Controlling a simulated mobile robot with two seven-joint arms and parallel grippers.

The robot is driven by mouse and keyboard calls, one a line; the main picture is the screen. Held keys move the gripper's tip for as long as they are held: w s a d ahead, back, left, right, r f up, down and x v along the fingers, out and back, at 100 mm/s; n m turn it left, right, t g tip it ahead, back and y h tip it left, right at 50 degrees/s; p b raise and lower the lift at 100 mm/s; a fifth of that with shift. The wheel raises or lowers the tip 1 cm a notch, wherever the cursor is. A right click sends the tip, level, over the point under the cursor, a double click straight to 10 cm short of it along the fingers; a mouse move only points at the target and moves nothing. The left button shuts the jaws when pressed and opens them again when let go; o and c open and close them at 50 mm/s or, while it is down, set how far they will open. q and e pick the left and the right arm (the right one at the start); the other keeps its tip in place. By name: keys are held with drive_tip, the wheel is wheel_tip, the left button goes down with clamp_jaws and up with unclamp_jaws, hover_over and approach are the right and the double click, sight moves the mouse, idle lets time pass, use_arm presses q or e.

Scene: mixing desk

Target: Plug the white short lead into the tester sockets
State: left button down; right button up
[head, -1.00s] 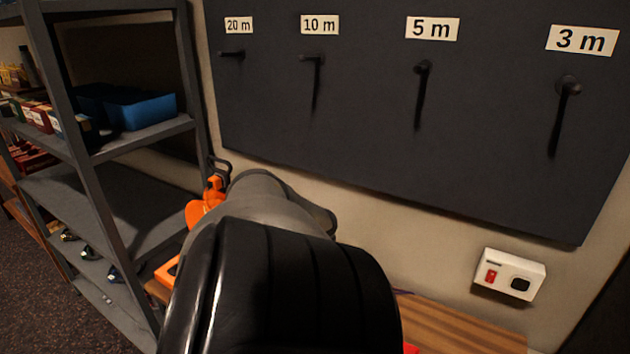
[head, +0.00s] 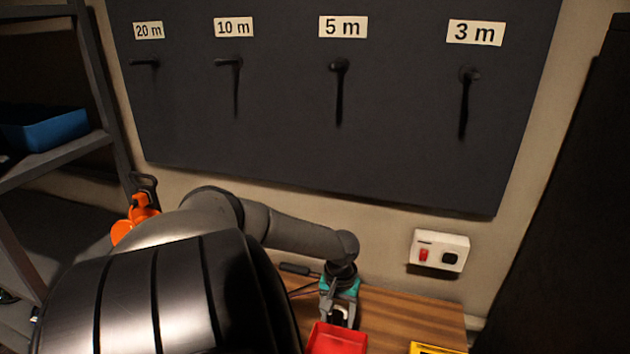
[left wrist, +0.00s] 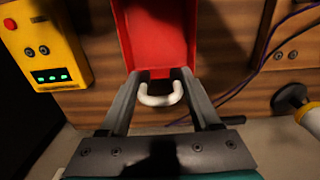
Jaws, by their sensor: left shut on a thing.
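The white short lead (left wrist: 160,98) is a small U-shaped piece between the fingertips of my left gripper (left wrist: 160,82) in the left wrist view. The gripper is shut on it, just at the near end of the red tray (left wrist: 127,30). In the head view my left gripper (head: 340,318) points down beside the red tray (head: 338,340). The yellow tester (left wrist: 62,40) lies at the upper left of the wrist view, with two dark round sockets, a red button and green lights. Its edge shows in the head view (head: 430,349). My right gripper is not in view.
Thin purple cables (left wrist: 250,75) run across the wooden bench (head: 400,308). A yellow-and-black object (left wrist: 300,105) lies at the right of the wrist view. Shelving (head: 95,90) stands left.

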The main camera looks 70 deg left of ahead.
use_arm(q)
drive_tip(key=w+d+r+b, duration=0.2)
drive_tip(key=w+d+b, duration=0.4)
drive_tip(key=w+d, duration=1.25)
drive_tip(key=f, duration=0.2)
drive_tip(key=f+b, duration=0.1)
drive_tip(key=f, duration=0.2)
drive_tip(key=d+f+b, duration=0.1)
drive_tip(key=f, duration=0.1)
drive_tip(key=shift+s+f, duration=0.25)
drive_tip(key=shift+f+b, duration=0.35)
drive_tip(key=shift+f, duration=0.3)
drive_tip(key=shift+f, duration=0.85)
drive_tip(key=shift+p, duration=0.8)
idle(0.6)
